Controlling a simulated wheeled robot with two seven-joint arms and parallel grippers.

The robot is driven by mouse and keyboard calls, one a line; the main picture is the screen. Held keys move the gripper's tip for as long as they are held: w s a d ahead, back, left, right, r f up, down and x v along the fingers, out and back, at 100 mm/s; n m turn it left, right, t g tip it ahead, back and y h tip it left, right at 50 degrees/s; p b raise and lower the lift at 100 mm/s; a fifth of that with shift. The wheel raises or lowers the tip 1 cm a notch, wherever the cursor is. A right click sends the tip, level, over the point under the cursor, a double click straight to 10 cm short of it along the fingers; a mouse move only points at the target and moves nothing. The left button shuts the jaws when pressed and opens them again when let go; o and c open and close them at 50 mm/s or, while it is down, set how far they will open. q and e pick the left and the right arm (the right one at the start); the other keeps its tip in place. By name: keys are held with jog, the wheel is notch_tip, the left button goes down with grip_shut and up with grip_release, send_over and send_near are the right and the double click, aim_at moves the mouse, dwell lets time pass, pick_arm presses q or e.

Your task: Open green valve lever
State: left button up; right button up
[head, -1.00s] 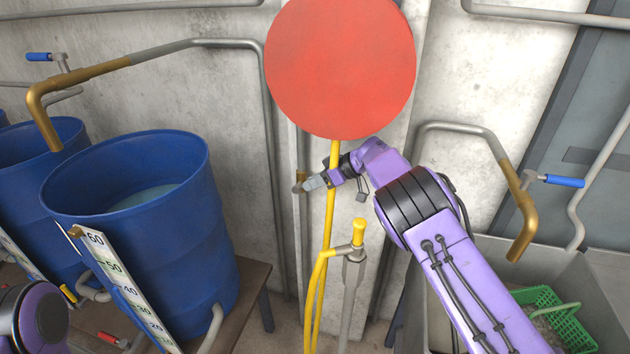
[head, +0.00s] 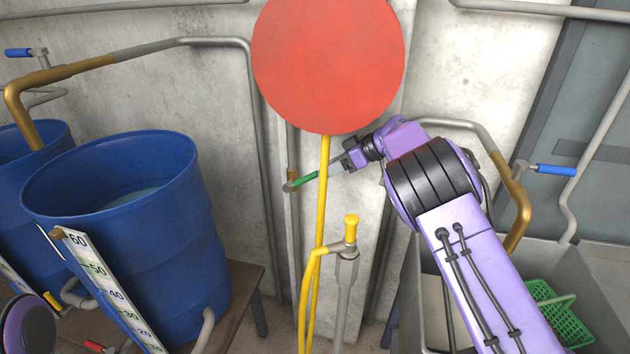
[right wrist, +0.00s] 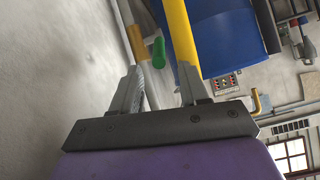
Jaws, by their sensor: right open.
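The green valve lever (head: 304,181) sticks out up and to the right from a small brass valve (head: 291,185) on a thin pipe by the wall, left of the yellow hose. In the right wrist view the lever's green end (right wrist: 157,52) shows beyond the fingertips, in the gap between them. My right gripper (head: 337,166) is open and empty, just right of the lever and apart from it. Its two spread fingers show in the right wrist view (right wrist: 162,82). Only part of my left arm shows at the lower left; its gripper is out of view.
The yellow hose (head: 322,200) hangs very close to my right gripper and crosses its view by one finger (right wrist: 180,40). A large red disc (head: 328,65) is above. Blue barrels (head: 150,230) stand left. A sink with a green basket (head: 558,312) is right.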

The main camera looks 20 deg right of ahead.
jog(key=shift+v, duration=0.85)
jog(key=shift+c, duration=0.5)
jog(key=f+b, duration=0.1)
jog(key=f+y+b, duration=0.1)
jog(key=f+b, duration=0.1)
jog(key=b, duration=0.1)
jog(key=shift+s+a+f, duration=0.15)
jog(key=shift+s+a, duration=0.1)
jog(key=shift+a, duration=0.05)
grip_shut()
jog(key=m+t+y+b, duration=0.3)
jog(key=t+y+b, duration=0.4)
jog(key=t+b, duration=1.1)
send_near(306, 179)
jog(key=s+d+g+b, duration=0.4)
jog(key=d, duration=0.2)
jog(key=p+x, duration=0.4)
jog(key=x, duration=0.6)
